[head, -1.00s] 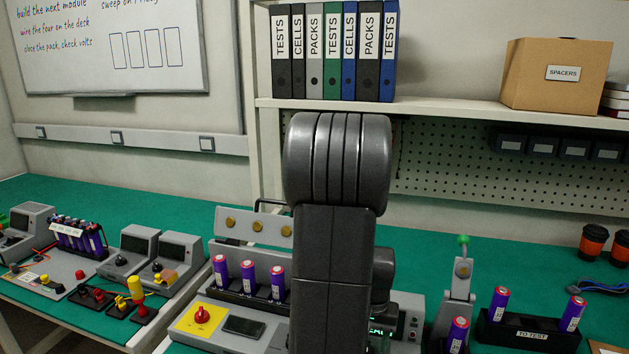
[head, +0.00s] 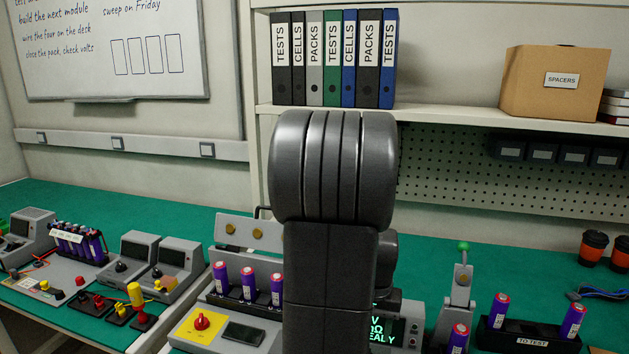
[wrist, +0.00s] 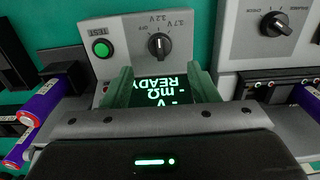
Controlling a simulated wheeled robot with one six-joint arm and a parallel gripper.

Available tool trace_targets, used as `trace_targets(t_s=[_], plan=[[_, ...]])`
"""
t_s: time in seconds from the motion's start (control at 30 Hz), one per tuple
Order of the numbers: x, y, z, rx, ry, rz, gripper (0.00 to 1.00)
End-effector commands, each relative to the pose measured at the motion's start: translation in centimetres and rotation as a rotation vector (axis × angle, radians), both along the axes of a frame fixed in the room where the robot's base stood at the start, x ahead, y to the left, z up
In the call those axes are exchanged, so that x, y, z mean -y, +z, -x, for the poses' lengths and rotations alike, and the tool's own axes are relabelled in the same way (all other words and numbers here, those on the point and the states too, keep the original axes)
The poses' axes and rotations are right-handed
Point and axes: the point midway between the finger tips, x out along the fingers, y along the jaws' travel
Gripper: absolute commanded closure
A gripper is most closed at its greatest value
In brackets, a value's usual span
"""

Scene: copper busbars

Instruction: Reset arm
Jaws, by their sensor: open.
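My gripper (wrist: 162,88) shows in the wrist view with its two fingers apart and nothing between them. Beyond the fingers is the grey tester's lit screen (wrist: 166,92), reading "READY" upside down. In the head view my own dark arm stands in the middle and hides the gripper. The tester's green-lettered screen (head: 381,330) shows partly, just right of the arm. Several purple cells (head: 248,284) stand upright in the holder to the arm's left.
At right, a black "TO TEST" holder (head: 532,343) has purple cells, with a green-knobbed lever (head: 463,275) beside it. A shelf (head: 440,115) with binders and a carton (head: 556,82) is behind. Green bench surface is clear at the back left.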

Motion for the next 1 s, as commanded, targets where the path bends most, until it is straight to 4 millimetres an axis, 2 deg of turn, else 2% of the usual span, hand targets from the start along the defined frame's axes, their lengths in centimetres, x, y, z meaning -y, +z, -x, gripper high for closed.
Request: trace_targets(t_s=[0.03, 0.33, 1.0], plan=[[0.0, -1.3, 0.1, -0.005, 0.000, 0.000, 0.46], [0.0, -7.3, 0.1, -0.006, 0.000, -0.001, 0.46], [0.0, -7.0, 0.0, 0.000, 0.544, 0.000, 0.46]])
